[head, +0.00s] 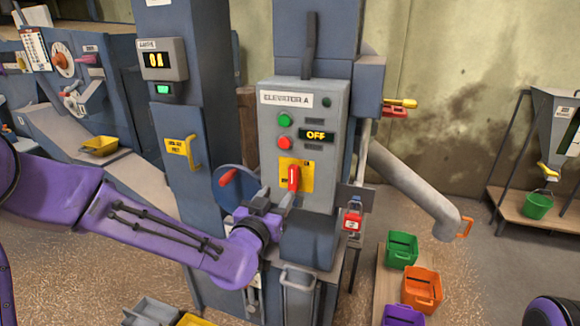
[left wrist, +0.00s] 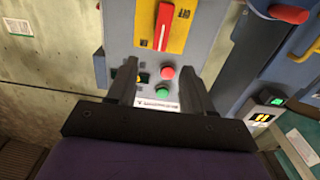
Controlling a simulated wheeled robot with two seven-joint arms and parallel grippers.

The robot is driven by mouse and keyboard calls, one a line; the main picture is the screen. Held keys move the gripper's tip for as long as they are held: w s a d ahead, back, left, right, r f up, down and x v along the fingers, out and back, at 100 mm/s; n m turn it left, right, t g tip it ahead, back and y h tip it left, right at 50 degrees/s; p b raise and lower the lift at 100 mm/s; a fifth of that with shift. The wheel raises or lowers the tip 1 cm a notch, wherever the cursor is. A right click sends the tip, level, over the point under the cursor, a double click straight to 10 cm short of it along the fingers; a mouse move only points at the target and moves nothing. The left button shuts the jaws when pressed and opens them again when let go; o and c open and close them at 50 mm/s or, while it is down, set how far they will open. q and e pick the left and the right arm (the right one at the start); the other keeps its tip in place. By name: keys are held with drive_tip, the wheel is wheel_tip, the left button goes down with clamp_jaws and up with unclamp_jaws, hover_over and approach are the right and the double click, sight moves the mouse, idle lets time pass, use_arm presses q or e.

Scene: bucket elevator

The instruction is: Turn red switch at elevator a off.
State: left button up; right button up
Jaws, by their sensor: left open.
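The red switch (head: 293,178) is a lever on a yellow plate (head: 306,180), low on the grey elevator A panel (head: 330,150). Its handle stands about upright. The display (head: 316,135) above it reads OFF. My left gripper (head: 277,197) is open and empty, just below and left of the switch. In the left wrist view, which shows the panel upside down, the red switch (left wrist: 162,27) lies beyond the fingertips. The open fingers (left wrist: 158,75) frame the red button (left wrist: 167,73) and green button (left wrist: 162,91) in the picture. My right gripper is not in view.
A blue disc with a red handle (head: 228,178) is left of the panel. A blue column (head: 184,100) carries a yellow handle (head: 193,152). A grey pipe (head: 410,188) slants down at right above green (head: 402,240) and orange bins (head: 422,283).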

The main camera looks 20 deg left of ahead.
sight(292, 175)
use_arm(q)
drive_tip(key=w+p, duration=0.3)
drive_tip(key=w, duration=0.7)
drive_tip(key=shift+w+d+f, duration=0.1)
drive_tip(key=shift+d, duration=0.05)
clamp_jaws()
